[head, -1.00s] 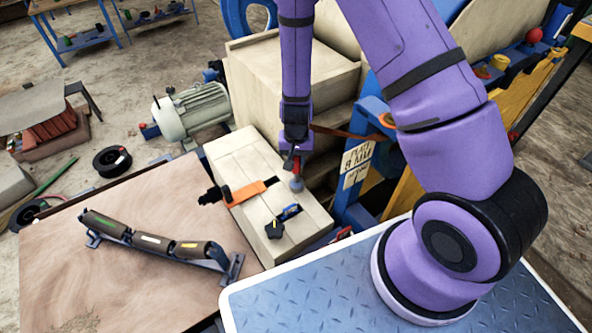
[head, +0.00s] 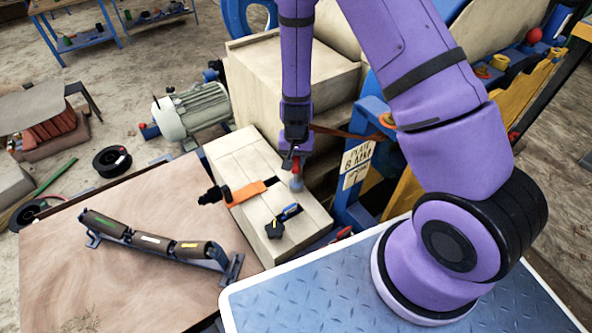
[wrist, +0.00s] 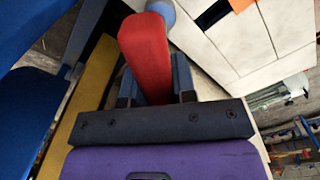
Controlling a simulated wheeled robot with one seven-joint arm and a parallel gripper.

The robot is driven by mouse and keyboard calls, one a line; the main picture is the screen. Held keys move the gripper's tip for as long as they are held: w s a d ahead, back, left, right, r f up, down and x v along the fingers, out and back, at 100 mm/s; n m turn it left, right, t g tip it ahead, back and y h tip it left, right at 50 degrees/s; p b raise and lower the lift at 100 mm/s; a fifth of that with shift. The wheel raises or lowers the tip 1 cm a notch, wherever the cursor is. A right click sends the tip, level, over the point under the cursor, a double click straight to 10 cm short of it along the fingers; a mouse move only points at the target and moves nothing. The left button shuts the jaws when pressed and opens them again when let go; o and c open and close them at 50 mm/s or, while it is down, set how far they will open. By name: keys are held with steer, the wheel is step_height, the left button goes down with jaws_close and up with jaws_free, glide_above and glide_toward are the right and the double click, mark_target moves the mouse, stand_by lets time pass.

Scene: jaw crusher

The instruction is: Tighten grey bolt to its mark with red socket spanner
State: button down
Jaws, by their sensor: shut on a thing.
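My gripper (head: 291,155) points down over the far right end of the pale wooden box. It is shut on the red socket spanner (head: 296,165), whose grey-blue lower end (head: 297,184) is near the box top. In the wrist view the red shaft (wrist: 147,55) lies between my two fingers (wrist: 155,88), with a grey-blue part (wrist: 161,12) beyond it. I cannot make out the grey bolt or its mark. I cannot tell whether the spanner's end touches anything.
A roller frame (head: 150,241) rests on the brown table (head: 120,285). A blue post with a plate sign (head: 357,160) stands close to my gripper's right.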

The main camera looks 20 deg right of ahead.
steer(key=shift+r, duration=2.05)
stand_by(0.6)
